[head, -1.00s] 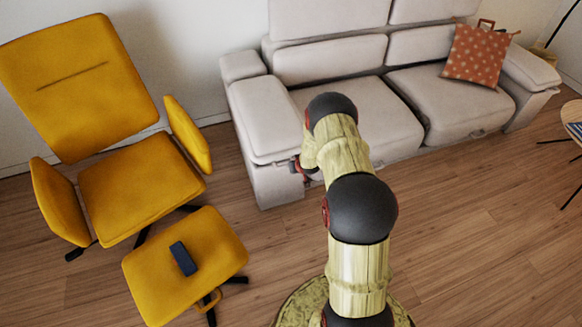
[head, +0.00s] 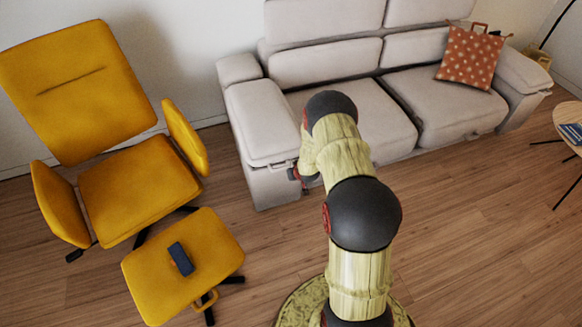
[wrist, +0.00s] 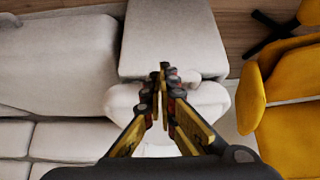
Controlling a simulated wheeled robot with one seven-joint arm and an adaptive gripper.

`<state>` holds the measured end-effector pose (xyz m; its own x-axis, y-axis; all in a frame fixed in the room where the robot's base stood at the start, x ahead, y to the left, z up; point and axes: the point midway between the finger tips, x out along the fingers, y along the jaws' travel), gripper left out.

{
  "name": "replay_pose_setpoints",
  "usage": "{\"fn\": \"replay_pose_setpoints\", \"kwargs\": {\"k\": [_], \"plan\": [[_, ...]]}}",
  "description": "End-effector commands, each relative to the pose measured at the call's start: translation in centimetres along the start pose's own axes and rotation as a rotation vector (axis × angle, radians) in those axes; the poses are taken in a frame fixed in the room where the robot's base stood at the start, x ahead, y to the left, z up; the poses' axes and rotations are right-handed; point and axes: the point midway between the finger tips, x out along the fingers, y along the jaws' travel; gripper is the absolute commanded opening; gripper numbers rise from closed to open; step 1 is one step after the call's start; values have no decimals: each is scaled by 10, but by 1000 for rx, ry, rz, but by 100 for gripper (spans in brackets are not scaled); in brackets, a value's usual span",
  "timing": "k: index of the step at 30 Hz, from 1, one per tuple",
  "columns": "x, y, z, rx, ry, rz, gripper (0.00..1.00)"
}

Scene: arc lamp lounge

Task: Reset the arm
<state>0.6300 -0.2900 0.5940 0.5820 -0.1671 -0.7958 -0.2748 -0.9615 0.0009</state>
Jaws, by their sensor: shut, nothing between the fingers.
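My arm rises from the lower middle of the head view and bends over in front of the sofa. My gripper is mostly hidden behind my arm in that view; only a small dark and red part of the wrist end shows at the arm's left side. In the wrist view my gripper (wrist: 163,76) points at the pale sofa, its two fingers together with nothing between them. No object is held.
A pale sofa (head: 345,110) with an orange dotted cushion (head: 468,57) stands behind my arm. A yellow chair (head: 135,190) and footrest (head: 165,285) bearing a dark blue object (head: 181,259) are at left. A round table (head: 566,116) is at right. Wood floor is open at lower right.

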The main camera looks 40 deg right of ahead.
Motion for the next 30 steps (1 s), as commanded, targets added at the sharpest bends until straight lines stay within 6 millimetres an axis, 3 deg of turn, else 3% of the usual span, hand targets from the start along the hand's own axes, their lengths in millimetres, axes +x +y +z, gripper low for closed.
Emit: {"fn": "replay_pose_setpoints", "kwargs": {"k": [3,9,20,23,26,30], "plan": [[-18,1,14,0,3,1,0],[-34,1,35,-1,4,1,0],[-38,1,41,-4,5,1,0],[-38,2,52,-8,-33,5,0],[-41,4,80,-4,-126,16,0],[-59,3,134,14,-296,29,0]]}}
